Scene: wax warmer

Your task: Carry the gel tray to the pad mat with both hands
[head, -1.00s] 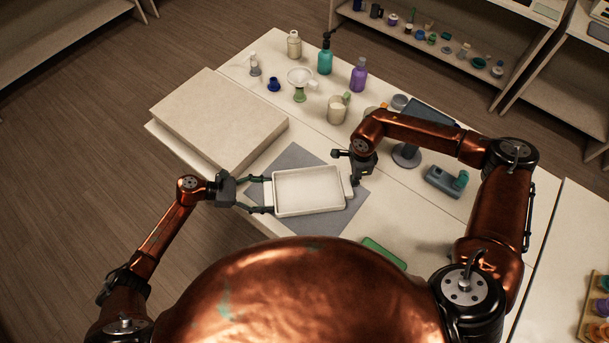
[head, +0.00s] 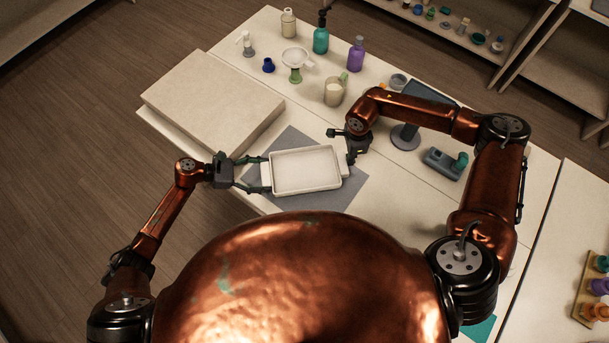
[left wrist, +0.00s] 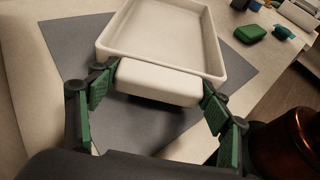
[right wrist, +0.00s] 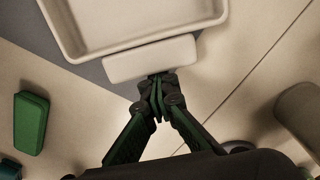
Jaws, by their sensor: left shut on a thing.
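The white gel tray (head: 305,172) is a shallow rectangle with a block handle at each short end. It is over the grey pad mat (head: 335,198); I cannot tell whether it touches it. My left gripper (head: 265,175) is shut on the left handle (left wrist: 158,83), one finger on each side, as the left wrist view shows. My right gripper (head: 350,158) is at the right handle (right wrist: 150,58). In the right wrist view, its fingertips (right wrist: 160,82) are together against the handle's outer edge, with nothing seen between them.
A large pale slab (head: 212,103) lies left of the mat. Bottles, including a teal one (head: 320,40) and a purple one (head: 356,55), stand at the back with a funnel (head: 295,58) and a jar (head: 334,93). A grey stand (head: 405,137) is near my right arm.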

